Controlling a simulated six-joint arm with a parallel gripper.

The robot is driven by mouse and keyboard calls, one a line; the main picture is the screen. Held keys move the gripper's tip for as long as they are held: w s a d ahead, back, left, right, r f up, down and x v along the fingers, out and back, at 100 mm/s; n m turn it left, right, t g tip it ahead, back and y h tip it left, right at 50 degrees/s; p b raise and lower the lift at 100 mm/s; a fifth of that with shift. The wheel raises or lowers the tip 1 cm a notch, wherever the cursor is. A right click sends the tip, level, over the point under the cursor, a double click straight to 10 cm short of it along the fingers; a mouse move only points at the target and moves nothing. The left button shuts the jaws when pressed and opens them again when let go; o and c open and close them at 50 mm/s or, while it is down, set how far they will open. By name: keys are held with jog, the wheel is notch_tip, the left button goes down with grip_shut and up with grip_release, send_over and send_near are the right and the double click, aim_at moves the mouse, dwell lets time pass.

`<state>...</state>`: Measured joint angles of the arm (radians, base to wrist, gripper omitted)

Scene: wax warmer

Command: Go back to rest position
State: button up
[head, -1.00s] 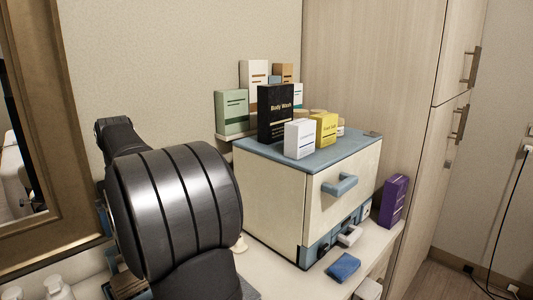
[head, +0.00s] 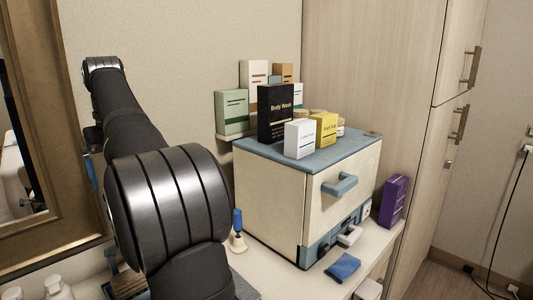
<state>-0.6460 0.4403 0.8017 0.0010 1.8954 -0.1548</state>
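My arm fills the left of the head view, in front of the wall and the framed mirror. My gripper is not visible in this view. The wax warmer (head: 267,205), a cream box with a blue-grey lid and blue handle (head: 340,185), stands on the counter to the right of my arm. Its front drawer or door is shut.
Several product boxes, among them a black Body Wash box (head: 276,115) and a yellow box (head: 324,129), stand on and behind the warmer. A blue-topped item (head: 238,232) stands beside my arm.

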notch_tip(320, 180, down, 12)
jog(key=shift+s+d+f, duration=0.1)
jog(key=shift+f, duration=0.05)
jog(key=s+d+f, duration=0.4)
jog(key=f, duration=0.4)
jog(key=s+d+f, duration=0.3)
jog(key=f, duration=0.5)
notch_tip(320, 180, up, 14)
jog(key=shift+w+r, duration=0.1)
